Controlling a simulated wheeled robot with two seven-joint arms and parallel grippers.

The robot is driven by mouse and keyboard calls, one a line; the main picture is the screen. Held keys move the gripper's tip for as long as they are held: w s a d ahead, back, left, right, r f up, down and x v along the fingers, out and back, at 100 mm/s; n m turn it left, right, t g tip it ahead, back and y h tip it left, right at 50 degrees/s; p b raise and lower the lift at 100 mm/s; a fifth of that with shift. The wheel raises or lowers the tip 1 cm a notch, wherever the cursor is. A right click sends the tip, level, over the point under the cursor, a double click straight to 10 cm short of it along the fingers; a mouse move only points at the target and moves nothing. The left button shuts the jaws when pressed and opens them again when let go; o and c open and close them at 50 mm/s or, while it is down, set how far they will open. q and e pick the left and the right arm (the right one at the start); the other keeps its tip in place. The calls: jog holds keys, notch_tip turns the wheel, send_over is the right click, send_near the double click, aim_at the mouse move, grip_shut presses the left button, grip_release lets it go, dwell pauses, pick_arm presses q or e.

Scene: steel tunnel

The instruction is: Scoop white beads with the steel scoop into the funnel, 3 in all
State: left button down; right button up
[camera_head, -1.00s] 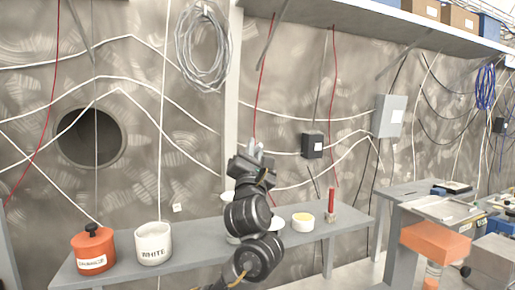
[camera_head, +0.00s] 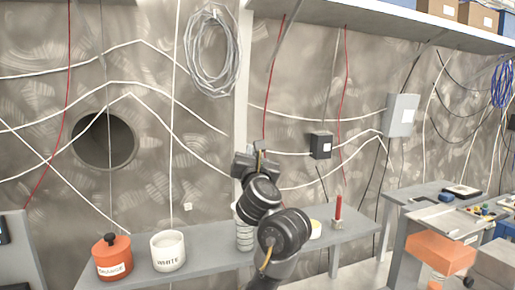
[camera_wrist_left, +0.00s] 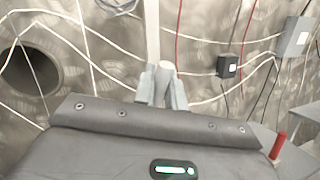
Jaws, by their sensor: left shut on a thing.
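My left gripper (camera_head: 257,152) is raised above the grey bench, in front of the wall. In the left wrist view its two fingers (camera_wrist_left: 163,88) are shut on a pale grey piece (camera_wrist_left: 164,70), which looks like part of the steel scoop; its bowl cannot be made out. The white jar marked WHITE (camera_head: 168,252) stands open on the bench, left of my arm; its contents cannot be made out. A pale ribbed object (camera_head: 244,237), perhaps the funnel's stand, is partly hidden behind my left arm. My right gripper is out of view.
An orange lidded jar (camera_head: 114,259) stands left of the white jar. A second table (camera_head: 417,192) stands at the right.

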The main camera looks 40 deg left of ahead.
pick_arm(q)
jog(key=shift+w+a+r+n+g+h+p, duration=0.1)
jog(key=shift+a+r+n+g+h+p, duration=0.2)
jog(key=shift+a+n+g+p, duration=0.65)
jog(key=shift+a+r+n+g+h+p, duration=0.2)
jog(key=shift+a+r+n+p, duration=0.2)
jog(key=shift+p, duration=1.1)
jog(key=shift+w+a+r+n+g+h+p, duration=0.15)
jog(key=shift+a+n+g+h+p, duration=0.15)
jog(key=shift+a+n+g+p, duration=0.5)
jog(key=shift+d+r+t, duration=0.1)
jog(key=shift+d+t, duration=0.05)
jog(key=shift+t, duration=0.1)
jog(key=shift+r, duration=1.6)
